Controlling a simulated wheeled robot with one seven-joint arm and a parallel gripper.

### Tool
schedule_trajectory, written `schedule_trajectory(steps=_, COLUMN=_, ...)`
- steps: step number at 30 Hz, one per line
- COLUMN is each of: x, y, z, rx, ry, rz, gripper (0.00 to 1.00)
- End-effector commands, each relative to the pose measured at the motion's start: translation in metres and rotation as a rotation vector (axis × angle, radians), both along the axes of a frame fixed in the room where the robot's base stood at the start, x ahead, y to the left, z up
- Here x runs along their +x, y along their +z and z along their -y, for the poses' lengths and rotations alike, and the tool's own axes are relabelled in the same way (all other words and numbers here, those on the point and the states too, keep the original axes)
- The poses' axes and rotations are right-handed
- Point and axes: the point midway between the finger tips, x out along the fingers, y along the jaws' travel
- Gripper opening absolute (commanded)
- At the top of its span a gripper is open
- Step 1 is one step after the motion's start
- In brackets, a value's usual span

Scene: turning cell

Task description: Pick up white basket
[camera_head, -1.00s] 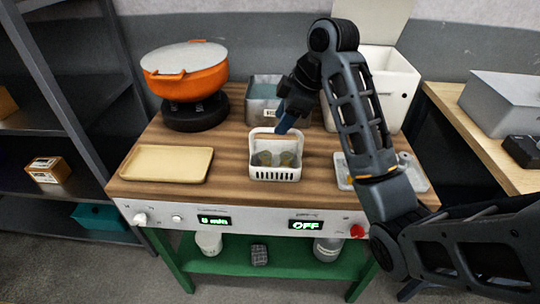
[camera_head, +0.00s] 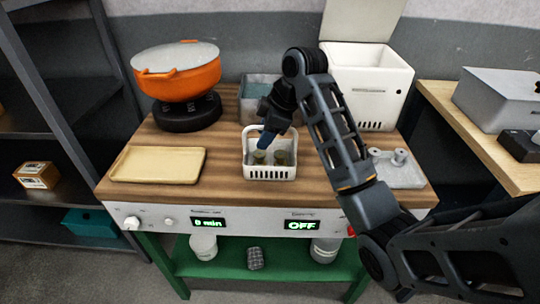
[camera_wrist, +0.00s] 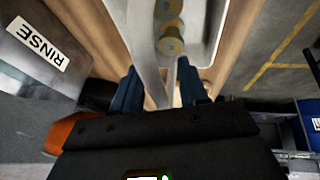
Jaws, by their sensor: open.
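The white basket (camera_head: 270,173) stands on the wooden tabletop near its front middle, with a raised handle at its back side. Small round metal parts (camera_head: 271,157) sit inside it. My gripper (camera_head: 268,138) is at the basket's back side, pointing down at the handle. In the wrist view the basket (camera_wrist: 212,30) lies ahead, and its handle bar passes between the two blue fingers of my gripper (camera_wrist: 160,88). The fingers are apart, one on each side of the bar. I cannot tell whether either finger touches it.
A grey rinse bin (camera_head: 256,88) stands just behind the basket. An orange pot (camera_head: 180,80) is at back left, a beige tray (camera_head: 158,165) at left, a white open-lidded box (camera_head: 368,85) at back right. A light grey tray (camera_head: 400,172) lies right.

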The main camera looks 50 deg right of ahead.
Motion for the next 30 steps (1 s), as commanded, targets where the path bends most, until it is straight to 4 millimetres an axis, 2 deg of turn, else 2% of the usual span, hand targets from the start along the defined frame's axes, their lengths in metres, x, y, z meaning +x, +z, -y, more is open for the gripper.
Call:
schedule_trajectory(steps=1, x=0.000, y=0.000, z=0.000, rx=0.000, ry=0.000, rz=0.000, gripper=0.43)
schedule_trajectory(steps=15, x=0.000, y=0.000, z=0.000, rx=0.000, ry=0.000, rz=0.000, gripper=0.00)
schedule_trajectory(steps=25, x=0.000, y=0.002, z=0.000, rx=0.000, ry=0.001, rz=0.001, gripper=0.00)
schedule_trajectory(steps=30, x=0.000, y=0.012, z=0.000, rx=-0.002, ry=0.001, rz=0.002, gripper=0.00)
